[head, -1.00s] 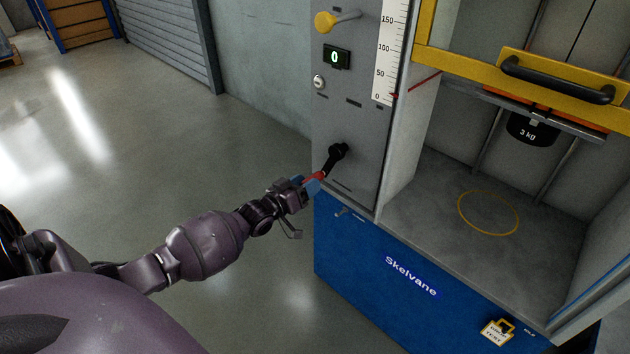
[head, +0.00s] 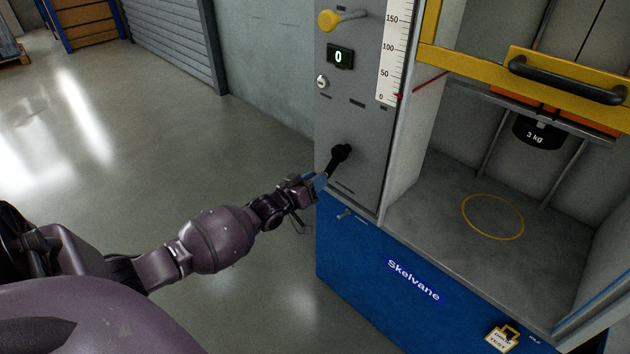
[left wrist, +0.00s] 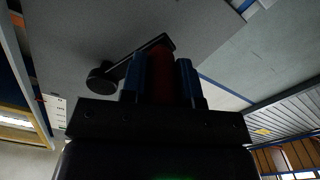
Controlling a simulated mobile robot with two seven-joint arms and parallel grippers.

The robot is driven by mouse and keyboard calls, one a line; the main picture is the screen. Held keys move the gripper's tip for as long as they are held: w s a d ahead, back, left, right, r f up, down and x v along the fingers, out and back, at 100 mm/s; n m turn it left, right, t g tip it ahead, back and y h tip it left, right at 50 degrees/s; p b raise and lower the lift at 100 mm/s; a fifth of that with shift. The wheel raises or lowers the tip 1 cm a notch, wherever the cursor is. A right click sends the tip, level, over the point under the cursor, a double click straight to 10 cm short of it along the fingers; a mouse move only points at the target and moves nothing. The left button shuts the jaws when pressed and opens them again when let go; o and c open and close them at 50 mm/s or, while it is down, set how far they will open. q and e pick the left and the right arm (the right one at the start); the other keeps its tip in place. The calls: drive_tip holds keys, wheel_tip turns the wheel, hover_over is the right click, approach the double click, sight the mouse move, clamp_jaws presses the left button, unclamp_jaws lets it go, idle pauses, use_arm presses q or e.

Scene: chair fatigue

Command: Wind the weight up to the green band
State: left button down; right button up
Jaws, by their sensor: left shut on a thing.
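The black crank (head: 338,158) sits on the grey front panel, its arm slanting down to the left. My left gripper (head: 318,184) is shut on the crank's red grip, which shows between the blue fingers in the left wrist view (left wrist: 161,76). In the head view the grip is hidden by the fingers. The black 3 kg weight (head: 538,134) hangs beneath the orange and grey carriage. The red pointer (head: 400,96) is near 0 on the white scale (head: 396,58). The display (head: 340,56) reads 0. No green band shows on the visible scale. My right gripper is not in view.
A yellow guard bar with a black handle (head: 567,82) crosses the machine's open bay. A yellow knob (head: 329,20) juts from the panel above the display. A yellow ring (head: 493,216) marks the bay floor. Open floor lies to the left.

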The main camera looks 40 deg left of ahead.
use_arm(q)
drive_tip(key=shift+a+r+m, duration=0.25)
drive_tip(key=shift+a+m, duration=0.05)
drive_tip(key=shift+m, duration=0.1)
